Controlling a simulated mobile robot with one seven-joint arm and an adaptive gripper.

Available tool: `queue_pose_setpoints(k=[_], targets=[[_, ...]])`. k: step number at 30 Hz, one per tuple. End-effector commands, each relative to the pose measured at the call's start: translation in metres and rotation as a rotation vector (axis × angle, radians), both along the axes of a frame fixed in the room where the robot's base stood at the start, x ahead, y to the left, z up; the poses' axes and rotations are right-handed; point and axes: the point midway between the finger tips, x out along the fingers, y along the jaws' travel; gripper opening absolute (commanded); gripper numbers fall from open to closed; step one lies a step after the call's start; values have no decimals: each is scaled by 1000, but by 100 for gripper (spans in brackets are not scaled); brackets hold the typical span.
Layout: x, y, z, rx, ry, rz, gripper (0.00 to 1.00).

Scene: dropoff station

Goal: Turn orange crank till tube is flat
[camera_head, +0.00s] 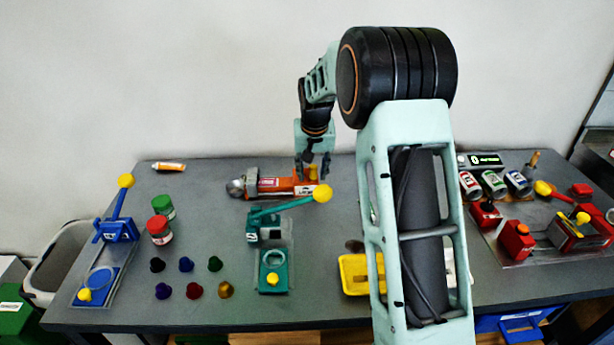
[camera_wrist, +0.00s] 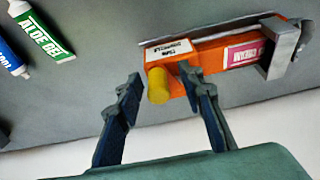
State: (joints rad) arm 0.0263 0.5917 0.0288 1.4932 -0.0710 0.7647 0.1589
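The orange tube squeezer (camera_head: 285,187) lies at the back middle of the table and also shows in the wrist view (camera_wrist: 210,52). A yellow knob (camera_wrist: 157,85) is at its end nearest my gripper. A red-pink label (camera_wrist: 245,53) shows on the squeezer; I cannot tell how flat the tube is. My gripper (camera_head: 312,170) is over the knob end of the squeezer. In the wrist view my gripper (camera_wrist: 158,79) is open, with one finger on each side of the yellow knob and a gap visible on the left.
A teal press (camera_head: 268,236) with a yellow-tipped lever (camera_head: 290,204) stands just in front of the squeezer. Green-white (camera_wrist: 45,36) and blue (camera_wrist: 12,58) tubes lie beside it in the wrist view. Several capsules (camera_head: 186,265) and a yellow tray (camera_head: 354,274) are nearer the front.

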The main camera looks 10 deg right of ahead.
Motion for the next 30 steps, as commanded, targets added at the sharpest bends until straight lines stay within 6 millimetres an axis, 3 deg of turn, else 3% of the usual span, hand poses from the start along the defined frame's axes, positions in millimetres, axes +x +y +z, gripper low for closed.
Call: queue_pose_setpoints(k=[8,24,30], targets=[[1,-1,6,0,-4,-1,35],[1,-1,59,-2,-5,0,35],[1,-1,61,-1,-4,0,35]])
